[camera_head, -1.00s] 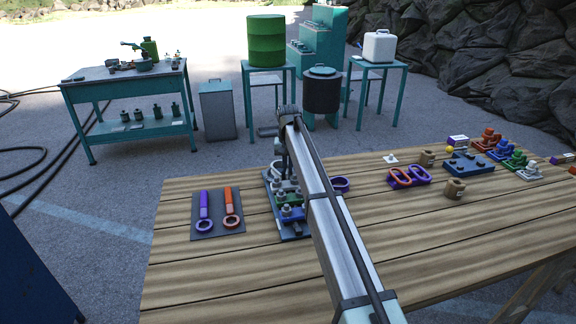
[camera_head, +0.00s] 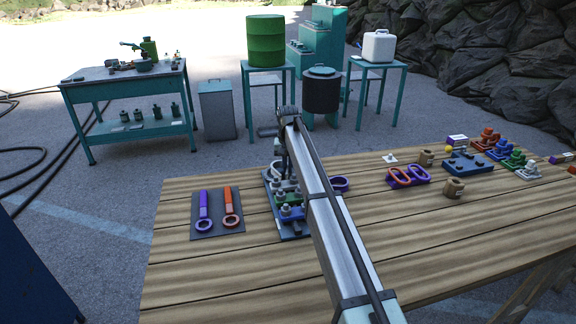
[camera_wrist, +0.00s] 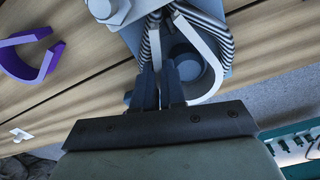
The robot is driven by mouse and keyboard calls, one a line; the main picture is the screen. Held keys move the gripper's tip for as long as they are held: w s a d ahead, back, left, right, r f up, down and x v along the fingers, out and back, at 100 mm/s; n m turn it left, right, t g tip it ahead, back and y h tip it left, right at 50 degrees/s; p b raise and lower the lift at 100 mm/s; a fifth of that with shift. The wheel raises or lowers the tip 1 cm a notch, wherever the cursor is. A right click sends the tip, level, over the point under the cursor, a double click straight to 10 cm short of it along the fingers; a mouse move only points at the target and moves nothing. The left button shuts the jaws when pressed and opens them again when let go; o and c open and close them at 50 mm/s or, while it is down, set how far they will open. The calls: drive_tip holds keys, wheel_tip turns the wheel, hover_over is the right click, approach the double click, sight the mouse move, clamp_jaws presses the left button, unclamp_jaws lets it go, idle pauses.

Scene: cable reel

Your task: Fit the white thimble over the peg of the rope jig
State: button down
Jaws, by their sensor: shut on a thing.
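The white thimble (camera_wrist: 217,68) is a teardrop-shaped band in the wrist view; it also shows partly beside my arm in the head view (camera_head: 276,169). My gripper (camera_wrist: 158,80) is shut on its left wall. The dark round peg (camera_wrist: 186,57) of the rope jig (camera_head: 292,233) appears inside the thimble's loop. I cannot tell whether the thimble is seated or held above the base. Grey striped rope (camera_wrist: 190,28) runs beside the thimble and partly behind it.
A dark mat (camera_head: 218,231) with a purple and an orange ring-ended tool lies left of the jig. A purple part (camera_wrist: 27,55) lies left in the wrist view. Blocks and fittings (camera_head: 469,164) stand at the table's right. The front wooden tabletop (camera_head: 200,285) is clear.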

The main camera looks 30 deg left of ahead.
drive_tip(key=f, duration=0.1)
drive_tip(key=s+f, duration=0.1)
drive_tip(key=shift+f, duration=0.4)
drive_tip(key=c, duration=1.3)
unclamp_jaws()
drive_tip(key=shift+o, duration=0.7)
drive_tip(key=shift+r, duration=0.15)
drive_tip(key=shift+o, duration=0.2)
drive_tip(key=shift+r, duration=0.3)
wheel_tip(320, 180, up, 16)
drive_tip(key=shift+w+d+f, duration=0.15)
drive_tip(key=shift+w+f, duration=0.05)
drive_tip(key=shift+w, duration=0.15)
